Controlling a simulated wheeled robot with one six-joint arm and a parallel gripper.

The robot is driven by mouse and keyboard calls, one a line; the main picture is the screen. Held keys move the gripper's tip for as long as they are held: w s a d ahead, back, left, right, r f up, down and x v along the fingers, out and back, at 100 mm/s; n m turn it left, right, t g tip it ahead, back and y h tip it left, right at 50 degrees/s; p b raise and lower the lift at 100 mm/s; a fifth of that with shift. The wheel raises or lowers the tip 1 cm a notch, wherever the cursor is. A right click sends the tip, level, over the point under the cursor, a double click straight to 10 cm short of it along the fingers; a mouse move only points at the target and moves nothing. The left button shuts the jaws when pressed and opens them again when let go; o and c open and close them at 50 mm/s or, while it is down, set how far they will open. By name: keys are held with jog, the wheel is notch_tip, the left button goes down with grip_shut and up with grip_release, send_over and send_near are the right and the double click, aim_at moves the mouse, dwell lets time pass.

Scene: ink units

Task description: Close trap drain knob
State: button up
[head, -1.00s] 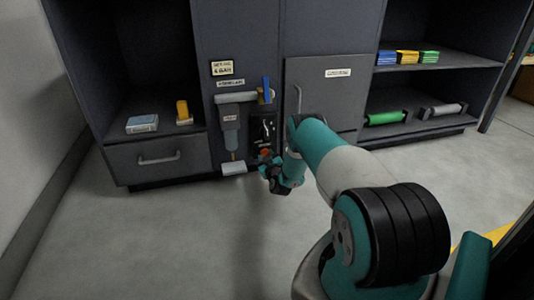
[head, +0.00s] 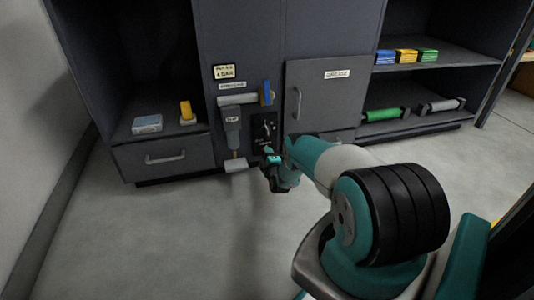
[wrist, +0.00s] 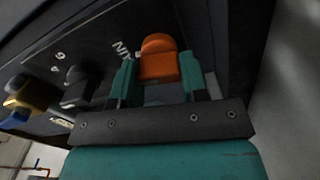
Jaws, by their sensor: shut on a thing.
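An orange knob (wrist: 158,60) sits between the two teal fingers of my gripper (wrist: 163,80) in the wrist view. My gripper is shut on it. In the head view my gripper (head: 269,155) is at the lower part of a black control panel (head: 258,131) and covers the orange knob. To the left of the panel hangs a grey trap body (head: 232,117) with a small yellowish tip (head: 235,153) below it. Lettering reading like "MIN" shows beside the orange knob in the wrist view.
A blue lever (head: 266,92) stands above the panel. A pale block (head: 236,165) sits below the trap. A cabinet door with a handle (head: 297,103) is just right. In the wrist view, a dark knob (wrist: 80,88) and a brass-coloured part (wrist: 28,92) lie left. Floor in front is clear.

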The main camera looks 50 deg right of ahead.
jog(key=shift+s+d+n+p, duration=0.1)
jog(key=shift+n+p, duration=0.3)
jog(key=shift+n, duration=0.8)
jog(key=o, duration=0.9)
jog(key=p+v, duration=1.3)
jog(key=v, duration=0.4)
jog(key=shift+s+a+f+p, duration=0.1)
jog(key=shift+a+p, duration=0.15)
jog(key=shift+p, duration=0.15)
